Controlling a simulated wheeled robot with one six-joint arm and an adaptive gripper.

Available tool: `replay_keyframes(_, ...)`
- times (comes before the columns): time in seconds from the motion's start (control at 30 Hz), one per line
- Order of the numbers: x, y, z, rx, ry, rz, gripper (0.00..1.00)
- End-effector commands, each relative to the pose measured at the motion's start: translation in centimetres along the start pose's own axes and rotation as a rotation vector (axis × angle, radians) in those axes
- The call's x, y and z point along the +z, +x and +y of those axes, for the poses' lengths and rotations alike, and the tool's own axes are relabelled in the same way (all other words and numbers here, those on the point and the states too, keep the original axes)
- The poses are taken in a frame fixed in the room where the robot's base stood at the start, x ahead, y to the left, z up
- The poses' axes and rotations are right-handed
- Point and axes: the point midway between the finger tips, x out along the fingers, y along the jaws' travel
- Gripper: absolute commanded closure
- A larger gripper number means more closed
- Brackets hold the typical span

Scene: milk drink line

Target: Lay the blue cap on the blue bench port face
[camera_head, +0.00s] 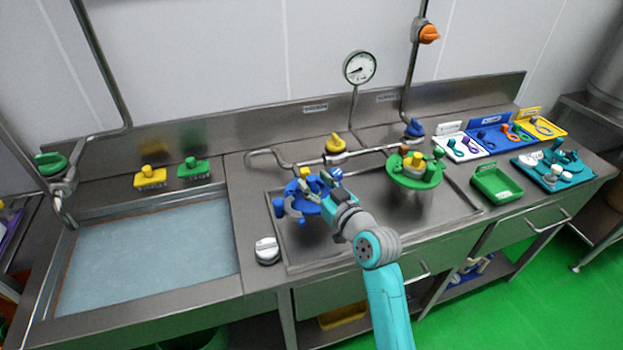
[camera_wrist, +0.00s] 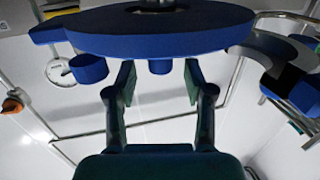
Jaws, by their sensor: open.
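The blue bench port face (camera_head: 303,207) is a round blue disc over the sink-side bench, left of my gripper. In the wrist view a broad blue disc (camera_wrist: 160,32) fills the upper edge. My gripper (camera_wrist: 159,78) is open, with a short blue stub (camera_wrist: 160,67) on the disc between its fingertips; I see no contact. A larger blue cylinder (camera_wrist: 90,68) stands beside the fingers. I cannot tell for certain which blue piece is the cap. In the head view my gripper (camera_head: 327,184) is over the disc and partly hides it.
A green port (camera_head: 416,178) stands to the right, with a yellow valve knob (camera_head: 335,143) behind. A grey-and-blue clamp (camera_wrist: 285,75) is close beside the disc. A white knob (camera_head: 267,250) lies on the front bench edge. A green tray (camera_head: 497,184) is farther right.

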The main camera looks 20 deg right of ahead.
Motion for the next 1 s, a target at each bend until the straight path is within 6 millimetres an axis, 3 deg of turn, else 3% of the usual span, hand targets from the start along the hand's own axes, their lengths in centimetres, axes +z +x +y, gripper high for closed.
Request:
replay_keyframes(0.3,0.1,-6.4,0.0,0.002,0.001,-0.002,0.47)
replay_keyframes(0.5,0.1,-8.9,0.0,0.001,0.001,-0.002,0.47)
replay_keyframes(1.0,0.0,-9.8,-0.1,-0.001,0.000,0.000,0.47)
